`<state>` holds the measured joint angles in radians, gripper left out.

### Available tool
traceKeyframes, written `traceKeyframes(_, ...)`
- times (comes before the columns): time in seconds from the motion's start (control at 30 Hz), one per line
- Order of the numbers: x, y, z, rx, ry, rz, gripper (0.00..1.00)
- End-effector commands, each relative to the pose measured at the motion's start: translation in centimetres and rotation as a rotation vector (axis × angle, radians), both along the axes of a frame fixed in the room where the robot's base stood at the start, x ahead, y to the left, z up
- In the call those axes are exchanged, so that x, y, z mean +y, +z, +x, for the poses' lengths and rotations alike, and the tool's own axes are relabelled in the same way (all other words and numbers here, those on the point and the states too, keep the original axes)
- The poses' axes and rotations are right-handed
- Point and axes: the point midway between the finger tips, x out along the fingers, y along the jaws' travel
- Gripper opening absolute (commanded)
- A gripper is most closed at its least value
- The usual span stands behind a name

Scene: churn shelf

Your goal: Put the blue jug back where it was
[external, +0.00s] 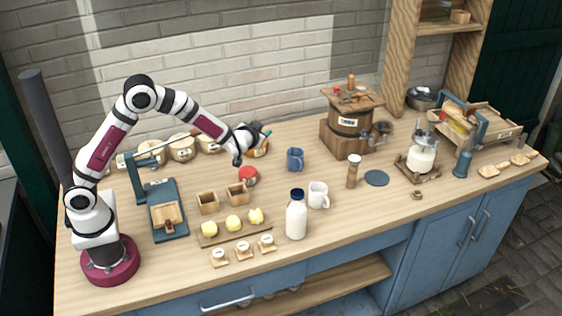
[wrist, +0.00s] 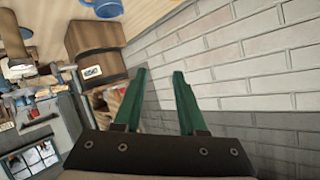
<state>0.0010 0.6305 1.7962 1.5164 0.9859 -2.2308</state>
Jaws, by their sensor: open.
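The blue jug (external: 295,159) stands upright on the wooden worktop, right of my gripper and left of the wooden churn. In the wrist view, part of the blue jug (wrist: 103,8) shows at the top edge, cut off by the frame. My gripper (external: 264,134) is raised left of the jug, apart from it. In the wrist view, the green fingers of my gripper (wrist: 160,76) are spread with nothing between them, and the brick wall lies beyond. A flat, round blue-grey disc (external: 376,178) lies bare on the worktop, right of the jug.
The wooden churn (external: 349,122) stands behind and right of the jug. A white mug (external: 318,195), a milk bottle (external: 296,218) and a wooden grinder (external: 353,171) stand in front. A red-lidded jar (external: 248,176) is at the left. The worktop right around the jug is clear.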

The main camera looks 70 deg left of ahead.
Motion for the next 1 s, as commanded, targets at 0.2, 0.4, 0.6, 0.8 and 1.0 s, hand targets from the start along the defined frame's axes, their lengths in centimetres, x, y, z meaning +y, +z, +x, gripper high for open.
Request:
traceKeyframes(0.2,-1.6,5.7,-24.4,0.778,-0.047,-0.084,0.41)
traceKeyframes(0.4,-10.3,2.4,-38.0,1.147,-0.602,-0.327,0.41)
traceKeyframes(0.6,-13.0,1.5,-40.5,1.182,-0.796,-0.371,0.41)
traceKeyframes(0.8,-13.0,1.5,-40.4,1.181,-0.794,-0.371,0.41)
traceKeyframes(1.0,-13.0,1.6,-40.3,1.181,-0.792,-0.369,0.41)
